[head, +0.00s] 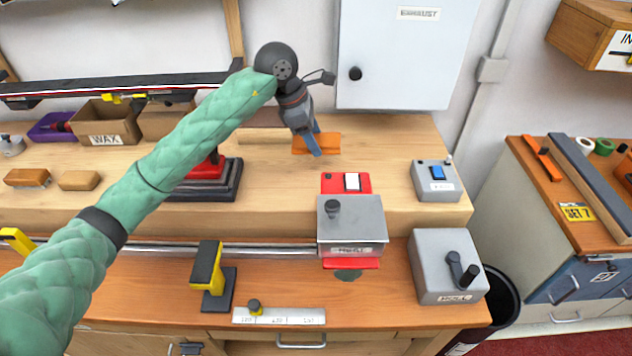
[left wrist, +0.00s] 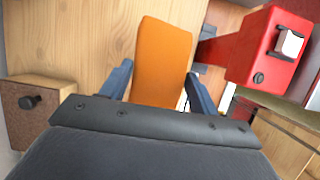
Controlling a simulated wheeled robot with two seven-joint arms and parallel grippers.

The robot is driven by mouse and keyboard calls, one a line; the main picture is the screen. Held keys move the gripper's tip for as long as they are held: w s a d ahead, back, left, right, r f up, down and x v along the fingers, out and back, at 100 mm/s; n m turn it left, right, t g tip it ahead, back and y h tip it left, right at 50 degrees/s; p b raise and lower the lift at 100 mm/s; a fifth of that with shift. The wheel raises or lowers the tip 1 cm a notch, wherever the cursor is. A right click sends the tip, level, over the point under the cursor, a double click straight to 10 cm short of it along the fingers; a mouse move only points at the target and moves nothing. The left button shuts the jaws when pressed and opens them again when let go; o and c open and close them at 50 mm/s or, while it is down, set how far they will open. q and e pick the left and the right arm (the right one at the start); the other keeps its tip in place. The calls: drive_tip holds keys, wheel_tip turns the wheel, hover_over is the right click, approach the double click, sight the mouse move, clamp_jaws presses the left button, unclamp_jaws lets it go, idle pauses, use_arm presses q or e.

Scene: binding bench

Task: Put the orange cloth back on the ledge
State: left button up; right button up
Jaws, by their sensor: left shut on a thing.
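The orange cloth (head: 328,142) is at the back of the raised wooden ledge (head: 380,150), right of centre in the head view. My left gripper (head: 316,148) points down over it with its blue fingers at the cloth. In the left wrist view the orange cloth (left wrist: 162,55) lies between the two fingers of my left gripper (left wrist: 157,80), which is shut on it. The cloth looks flat and stiff there. I cannot tell whether it touches the ledge or hangs just above it. My right gripper is not in view.
A red unit with a white switch (head: 352,182) and a grey box (head: 350,220) stand in front of the cloth. A grey switch box (head: 436,182) is at the ledge's right end. A red-and-black block (head: 207,180) stands left. The wall cabinet (head: 405,50) is behind.

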use_arm(q)
drive_tip(key=shift+f, duration=0.8)
drive_tip(key=shift+s+f, duration=0.15)
drive_tip(key=shift+f, duration=0.5)
drive_tip(key=p, duration=0.3)
hover_over(314, 186)
wheel_tip(314, 186, down, 6)
drive_tip(key=shift+r, duration=0.2)
drive_tip(key=shift+f+p, duration=0.75)
drive_tip(key=shift+f, duration=1.4)
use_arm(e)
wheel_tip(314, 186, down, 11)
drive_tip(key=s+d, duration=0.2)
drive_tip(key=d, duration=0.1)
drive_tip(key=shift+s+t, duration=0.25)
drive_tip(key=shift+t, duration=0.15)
use_arm(q)
drive_tip(key=shift+f, duration=0.1)
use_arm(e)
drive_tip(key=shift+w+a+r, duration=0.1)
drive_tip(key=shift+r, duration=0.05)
use_arm(q)
drive_tip(key=o, duration=0.9)
drive_tip(key=shift+o, duration=0.2)
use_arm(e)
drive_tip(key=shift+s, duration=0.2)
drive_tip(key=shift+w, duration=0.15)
